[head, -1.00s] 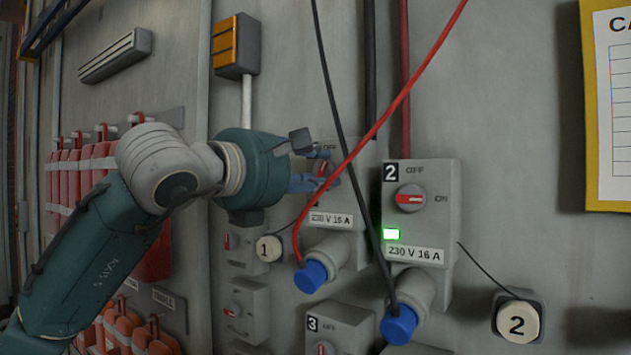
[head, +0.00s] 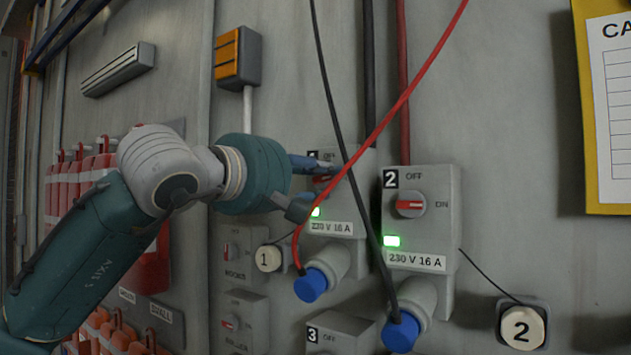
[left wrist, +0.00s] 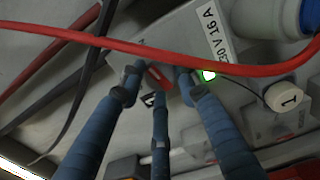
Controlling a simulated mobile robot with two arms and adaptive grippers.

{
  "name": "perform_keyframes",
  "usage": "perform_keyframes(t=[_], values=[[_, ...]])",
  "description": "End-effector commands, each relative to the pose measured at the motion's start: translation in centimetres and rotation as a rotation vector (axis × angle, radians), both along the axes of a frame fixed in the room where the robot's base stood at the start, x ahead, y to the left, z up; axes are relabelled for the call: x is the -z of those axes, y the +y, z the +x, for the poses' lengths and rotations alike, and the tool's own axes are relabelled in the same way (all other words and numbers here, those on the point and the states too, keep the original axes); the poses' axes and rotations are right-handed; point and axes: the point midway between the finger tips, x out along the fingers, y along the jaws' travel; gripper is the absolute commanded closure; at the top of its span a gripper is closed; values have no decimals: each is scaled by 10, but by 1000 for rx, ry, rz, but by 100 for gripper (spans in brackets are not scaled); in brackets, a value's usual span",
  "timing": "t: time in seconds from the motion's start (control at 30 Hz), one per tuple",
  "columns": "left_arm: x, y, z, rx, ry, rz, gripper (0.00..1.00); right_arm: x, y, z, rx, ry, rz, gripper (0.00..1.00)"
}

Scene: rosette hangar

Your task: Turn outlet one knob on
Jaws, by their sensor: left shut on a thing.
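Outlet one (head: 345,205) is a grey box on the wall, labelled 230 V 16 A, with a blue plug (head: 312,284) in its lower socket. Its green lamp is lit and also shows in the left wrist view (left wrist: 208,76). My left gripper (head: 318,180) is at the upper part of the box, shut on the outlet one knob. The blue fingers surround the red-fronted knob (left wrist: 156,77) in the left wrist view. The fingers partly hide the knob and its markings. My right gripper is not in view.
A red cable (head: 405,95) crosses in front of outlet one, and a black cable (head: 328,85) hangs beside it. Outlet two (head: 445,220) stands close on the right, its lamp lit and knob pointing to ON. Outlet three (head: 345,328) is below.

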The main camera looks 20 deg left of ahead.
Motion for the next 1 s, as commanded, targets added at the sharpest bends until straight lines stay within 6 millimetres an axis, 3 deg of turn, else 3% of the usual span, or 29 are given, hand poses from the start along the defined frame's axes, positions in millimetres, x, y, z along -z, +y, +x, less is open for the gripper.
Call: perform_keyframes(t=[0.4,0.97,1.0], values=[[0,-2,-1,6,-71,184,94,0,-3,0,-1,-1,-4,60],[3,-3,-1,7,-74,215,94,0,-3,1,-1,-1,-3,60],[3,-3,-1,8,-74,215,64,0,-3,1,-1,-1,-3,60]])
